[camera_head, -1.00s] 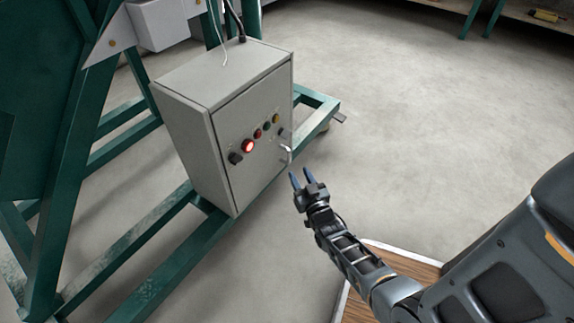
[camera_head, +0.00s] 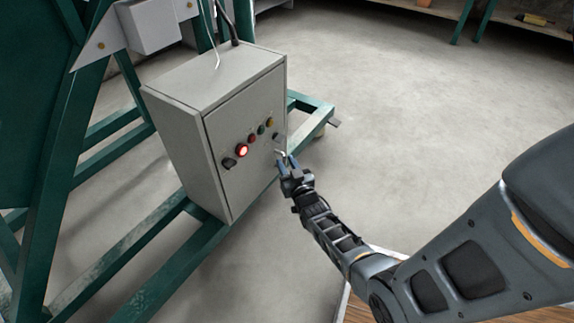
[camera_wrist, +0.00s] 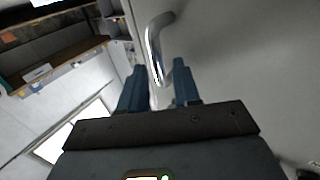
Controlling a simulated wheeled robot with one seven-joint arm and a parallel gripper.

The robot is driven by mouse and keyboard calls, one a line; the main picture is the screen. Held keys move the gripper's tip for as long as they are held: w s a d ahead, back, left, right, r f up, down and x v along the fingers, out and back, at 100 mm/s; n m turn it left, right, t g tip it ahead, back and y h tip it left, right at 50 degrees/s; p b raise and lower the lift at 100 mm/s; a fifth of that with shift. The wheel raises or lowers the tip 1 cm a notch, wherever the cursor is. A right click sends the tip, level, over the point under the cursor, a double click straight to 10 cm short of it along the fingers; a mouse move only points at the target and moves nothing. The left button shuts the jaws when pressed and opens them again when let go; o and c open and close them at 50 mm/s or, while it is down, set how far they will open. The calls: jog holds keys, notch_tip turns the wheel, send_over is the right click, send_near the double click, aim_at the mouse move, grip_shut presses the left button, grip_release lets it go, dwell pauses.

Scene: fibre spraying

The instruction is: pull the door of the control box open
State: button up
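The grey control box (camera_head: 185,120) stands on a green frame. Its door (camera_head: 245,140) carries several buttons and knobs, one lit red, and looks shut. The metal handle (camera_head: 280,154) is near the door's right edge. My gripper (camera_head: 287,163) is at the handle. In the wrist view the curved handle (camera_wrist: 156,50) comes down between the two blue fingertips of my gripper (camera_wrist: 157,85), which stand apart with gaps on both sides. The lower end of the handle is partly hidden by the gripper body.
Green frame beams (camera_head: 160,270) run below and beside the box. A cable (camera_head: 233,25) rises from the box top. The concrete floor (camera_head: 400,100) to the right is open. A shelf with items stands at the back right.

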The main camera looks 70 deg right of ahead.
grip_shut()
jog(key=shift+s+a, duration=0.1)
dwell(0.4)
